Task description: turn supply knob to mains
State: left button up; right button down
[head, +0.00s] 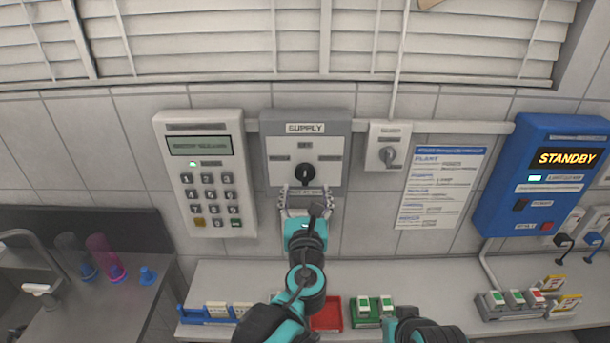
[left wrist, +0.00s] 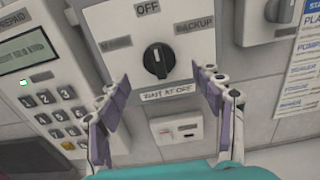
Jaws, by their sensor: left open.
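The supply panel (head: 330,150) is a grey-framed white box on the tiled wall, with a black round knob (head: 305,173) at its middle. In the left wrist view the knob (left wrist: 159,62) has its white mark pointing up at the OFF label (left wrist: 147,9). BACKUP is to its right; the left label is too blurred to read fully. My left gripper (head: 306,196) is open just below the knob in the head view. In the left wrist view its fingers (left wrist: 156,86) stand apart, left and right of the knob, with no visible contact. My right gripper is out of view.
A keypad meter (head: 207,207) hangs left of the panel, and a small switch box (head: 390,135) hangs close on its right. A paper sheet (head: 438,190) and a blue STANDBY unit (head: 530,205) are further right. A counter (head: 400,280) with small trays runs below.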

aim_at(305, 177)
pick_arm(q)
jog(key=w, duration=0.6)
jog(key=shift+w+a+b, duration=0.1)
jog(key=shift+w+b, duration=0.2)
jog(key=shift+b, duration=0.1)
jog(key=c, duration=1.2)
